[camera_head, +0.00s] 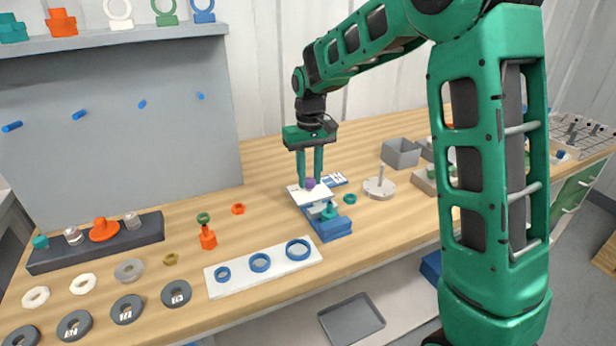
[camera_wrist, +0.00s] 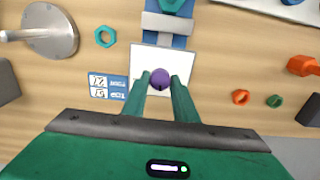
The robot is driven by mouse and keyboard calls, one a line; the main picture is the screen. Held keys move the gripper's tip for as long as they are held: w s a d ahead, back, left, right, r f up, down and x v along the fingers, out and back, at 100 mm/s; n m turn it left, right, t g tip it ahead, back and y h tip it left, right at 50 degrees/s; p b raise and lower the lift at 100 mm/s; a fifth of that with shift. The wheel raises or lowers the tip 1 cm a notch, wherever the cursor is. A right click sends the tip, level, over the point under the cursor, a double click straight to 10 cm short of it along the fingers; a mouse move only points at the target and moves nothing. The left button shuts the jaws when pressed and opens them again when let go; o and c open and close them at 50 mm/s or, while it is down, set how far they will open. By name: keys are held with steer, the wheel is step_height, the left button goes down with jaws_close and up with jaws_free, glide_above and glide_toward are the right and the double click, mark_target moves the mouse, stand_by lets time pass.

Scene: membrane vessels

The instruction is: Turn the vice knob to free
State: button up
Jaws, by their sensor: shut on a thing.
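The vice knob is a small purple round knob (camera_head: 310,183) on a white square plate (camera_head: 298,193) at the near middle of the bench. In the wrist view the knob (camera_wrist: 160,77) sits between my fingertips, a dark mark on its near side. The blue vice body (camera_head: 333,229) with a grey jaw block lies on the front side of the plate. My gripper (camera_head: 311,182) points down from above and is shut on the knob, one finger on each side. The fingers hide the knob's sides in part.
A blue and white label card (camera_wrist: 108,88) lies beside the plate. A green nut (camera_head: 350,198) and a grey disc with an upright rod (camera_head: 380,187) stand to the right. A white board with blue rings (camera_head: 217,289) lies front left. An orange ring (camera_head: 238,208) is left.

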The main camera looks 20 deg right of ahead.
mark_target(310, 179)
steer(key=n, duration=0.4)
steer(key=shift+w+r+n, duration=0.1)
steer(key=shift+w+n, duration=0.1)
steer(key=shift+n, duration=2.7)
steer(key=o, duration=0.9)
steer(key=shift+d, duration=0.1)
steer(key=shift+o, duration=0.8)
steer(key=shift+s, duration=0.1)
step_height(310, 179, up, 11)
steer(key=shift+f, duration=0.2)
